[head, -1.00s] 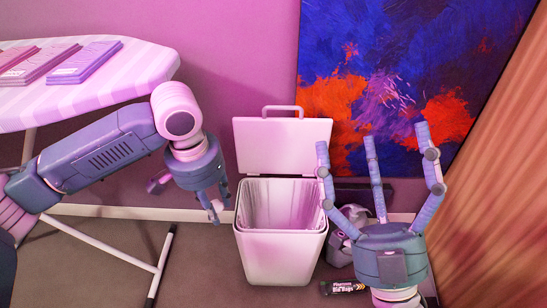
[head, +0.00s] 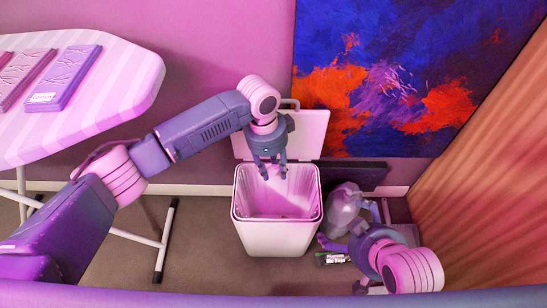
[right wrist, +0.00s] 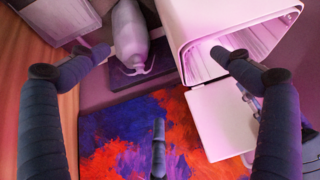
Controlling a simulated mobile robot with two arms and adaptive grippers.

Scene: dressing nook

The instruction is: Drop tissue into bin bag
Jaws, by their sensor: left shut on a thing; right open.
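A white bin (head: 278,238) with its lid (head: 312,130) raised stands on the floor, lined with a pale bin bag (head: 250,200). My left gripper (head: 273,173) points down over the bin opening. It is shut on the tissue, which the fingers hide almost wholly. My right gripper (head: 345,262) is low, to the right of the bin and partly hidden by its own arm. In the right wrist view it (right wrist: 160,75) is open and empty, with its fingers spread. The bin (right wrist: 195,20) also shows there, its mouth near one finger.
A grey rounded object (head: 343,208) stands right of the bin. A small labelled pack (head: 332,258) lies on the floor near my right gripper. An ironing board (head: 120,95) with folded items is at the left. A painting (head: 390,90) is behind, a wooden panel (head: 480,220) at the right.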

